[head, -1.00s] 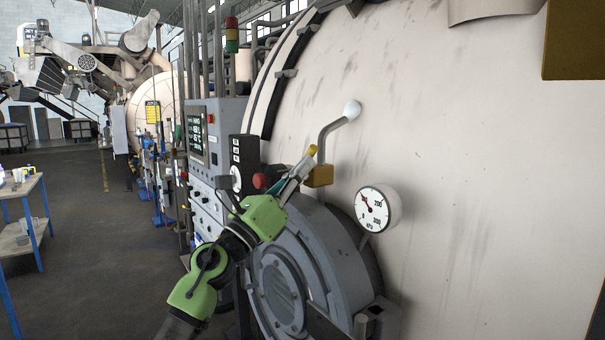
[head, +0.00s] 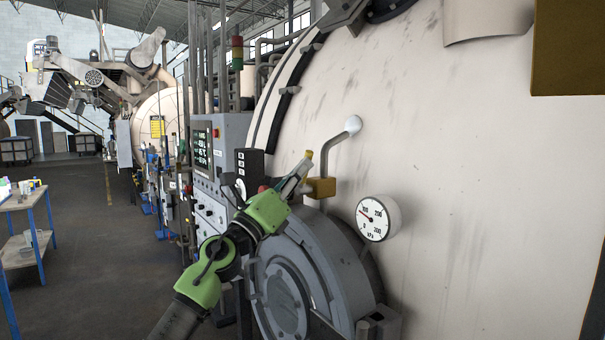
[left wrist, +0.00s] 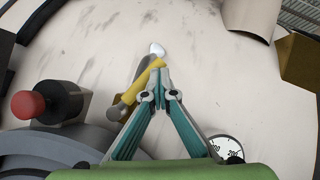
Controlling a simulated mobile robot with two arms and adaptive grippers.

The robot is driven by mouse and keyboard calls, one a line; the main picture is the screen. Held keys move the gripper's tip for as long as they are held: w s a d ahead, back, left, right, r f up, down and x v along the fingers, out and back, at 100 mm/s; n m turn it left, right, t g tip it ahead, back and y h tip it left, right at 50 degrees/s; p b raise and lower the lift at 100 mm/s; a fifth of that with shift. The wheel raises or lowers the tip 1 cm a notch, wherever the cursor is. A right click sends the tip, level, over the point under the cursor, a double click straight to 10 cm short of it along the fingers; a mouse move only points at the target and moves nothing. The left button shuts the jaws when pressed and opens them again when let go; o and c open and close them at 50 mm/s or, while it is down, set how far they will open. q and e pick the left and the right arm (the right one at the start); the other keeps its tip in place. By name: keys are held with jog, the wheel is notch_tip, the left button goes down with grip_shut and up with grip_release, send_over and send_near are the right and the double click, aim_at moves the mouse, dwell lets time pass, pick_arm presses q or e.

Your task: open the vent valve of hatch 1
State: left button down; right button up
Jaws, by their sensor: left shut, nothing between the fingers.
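The vent valve's yellow body (head: 322,187) sits above the round grey hatch (head: 300,265), below a bent grey vent pipe (head: 331,146) with a white end. Its yellow handle (head: 309,155) shows as a short tip at my fingers and points upward. My left gripper (head: 302,170) is shut and empty beside the handle. In the left wrist view the yellow handle (left wrist: 146,77) runs slantwise along the left side of my closed fingertips (left wrist: 161,76). It looks very close to them; I cannot tell whether they touch. My right gripper is not in view.
A pressure gauge (head: 377,218) stands right of the valve. A red knob (left wrist: 28,105) on a dark block lies left of my fingers. A control panel (head: 205,150) stands behind my left arm. A blue-legged table (head: 40,215) is far left, with open floor between.

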pick_arm(q)
jog(key=shift+w+a+r+b, duration=0.35)
jog(key=shift+w+r+b, duration=0.1)
jog(key=shift+w, duration=0.15)
jog(key=shift+w+a+r, duration=0.15)
jog(key=shift+w, duration=0.05)
dwell(0.4)
dwell(0.5)
